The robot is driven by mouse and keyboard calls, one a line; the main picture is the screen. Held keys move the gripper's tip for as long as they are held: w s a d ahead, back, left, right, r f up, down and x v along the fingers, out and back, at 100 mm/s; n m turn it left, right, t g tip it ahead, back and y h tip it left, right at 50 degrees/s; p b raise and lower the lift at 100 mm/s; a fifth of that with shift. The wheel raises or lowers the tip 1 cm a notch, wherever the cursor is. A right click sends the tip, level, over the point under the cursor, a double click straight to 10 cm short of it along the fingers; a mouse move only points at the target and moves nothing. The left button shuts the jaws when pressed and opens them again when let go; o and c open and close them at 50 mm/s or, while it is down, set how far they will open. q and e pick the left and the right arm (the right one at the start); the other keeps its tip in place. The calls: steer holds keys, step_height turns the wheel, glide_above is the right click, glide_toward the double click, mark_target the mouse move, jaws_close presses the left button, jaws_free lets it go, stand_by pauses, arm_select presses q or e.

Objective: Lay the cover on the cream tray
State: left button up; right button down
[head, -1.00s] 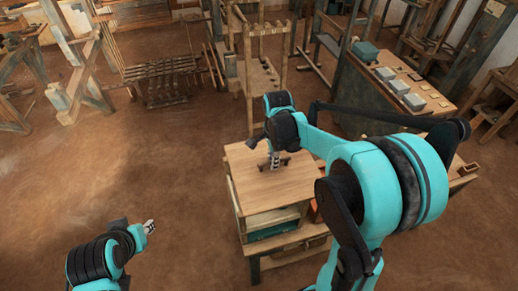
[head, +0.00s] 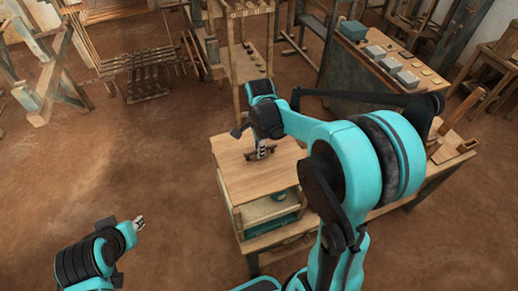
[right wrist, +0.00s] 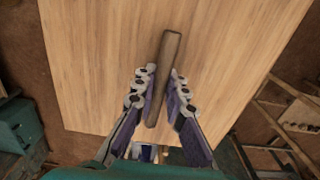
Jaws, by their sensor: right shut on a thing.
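The cover is a light wooden board (head: 238,170) with a dark bar handle (right wrist: 172,46). My right gripper (head: 262,153) is above the board's middle, its fingers closed on both sides of the handle; they also show in the right wrist view (right wrist: 163,80). The board lies roughly flat over a wooden stand. A cream surface (head: 262,213), which looks like the cream tray, shows below the board's near edge; most of it is hidden. I cannot tell whether the board touches it. My left gripper (head: 139,222) is low at the left, away from the board; its opening is too small to judge.
Teal parts show below the board, beside and under the cream surface. A dark counter (head: 355,75) with grey blocks and loom frames stand behind. Open brown floor lies left.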

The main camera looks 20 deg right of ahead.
steer(key=shift+w+f+b, duration=0.2)
steer(key=shift+f+b, duration=0.5)
steer(key=shift+f, duration=0.55)
step_height(320, 180, down, 2)
steer(key=shift+s+b, duration=0.1)
steer(key=shift+b, duration=0.7)
steer(key=shift+f+b, duration=0.4)
steer(key=shift+f, duration=0.15)
steer(key=c, duration=1.5)
jaws_free()
steer(key=shift+r, duration=0.15)
